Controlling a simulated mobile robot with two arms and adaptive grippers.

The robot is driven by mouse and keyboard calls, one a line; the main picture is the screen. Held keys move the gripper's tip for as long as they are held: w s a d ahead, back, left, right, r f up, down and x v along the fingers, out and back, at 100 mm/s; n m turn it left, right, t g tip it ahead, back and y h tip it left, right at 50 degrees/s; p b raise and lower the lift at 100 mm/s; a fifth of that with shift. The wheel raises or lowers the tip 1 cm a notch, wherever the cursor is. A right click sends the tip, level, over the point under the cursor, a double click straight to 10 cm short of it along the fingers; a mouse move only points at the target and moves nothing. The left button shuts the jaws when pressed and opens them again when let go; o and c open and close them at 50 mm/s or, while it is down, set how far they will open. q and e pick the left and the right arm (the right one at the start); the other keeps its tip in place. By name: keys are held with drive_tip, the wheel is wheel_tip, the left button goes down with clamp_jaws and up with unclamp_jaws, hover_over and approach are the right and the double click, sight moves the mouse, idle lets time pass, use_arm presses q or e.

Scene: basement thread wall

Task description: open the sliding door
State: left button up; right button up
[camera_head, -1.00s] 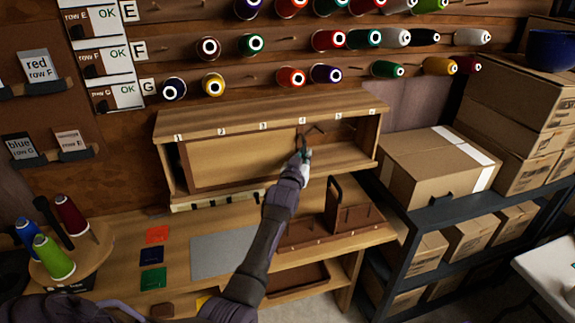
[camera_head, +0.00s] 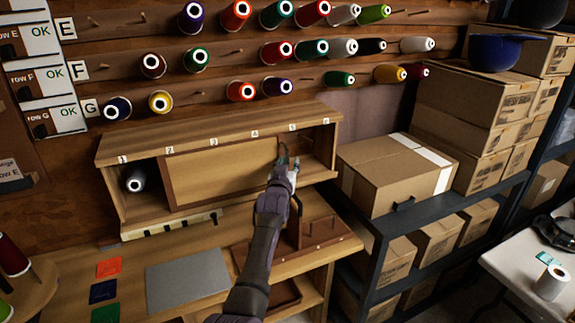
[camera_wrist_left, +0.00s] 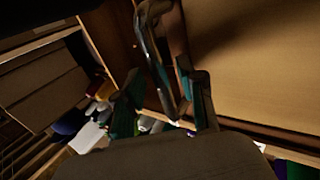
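The sliding door (camera_head: 215,172) is a light wooden panel in a darker frame, in the front of a wooden cabinet (camera_head: 115,148). It covers the middle; the left end is uncovered, showing a dark grey spool (camera_head: 136,180), and the right end is also uncovered. My left gripper (camera_head: 285,165) is at the door's right edge. In the left wrist view my left gripper (camera_wrist_left: 165,95) has its fingers apart, with a dark loop-shaped handle (camera_wrist_left: 150,50) between or just beyond them. I cannot tell whether they touch it. The door panel (camera_wrist_left: 255,60) fills the right there. My right gripper is out of view.
Thread spools (camera_head: 241,91) hang on wall pegs above. A shelf with cardboard boxes (camera_head: 395,170) stands close on the right. A workbench (camera_head: 130,255) below holds a grey mat (camera_head: 187,281) and coloured cards. A white table (camera_head: 510,265) is at the lower right.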

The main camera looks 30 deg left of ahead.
use_arm(q)
drive_tip(key=shift+s, duration=0.1)
drive_tip(key=v, duration=1.2)
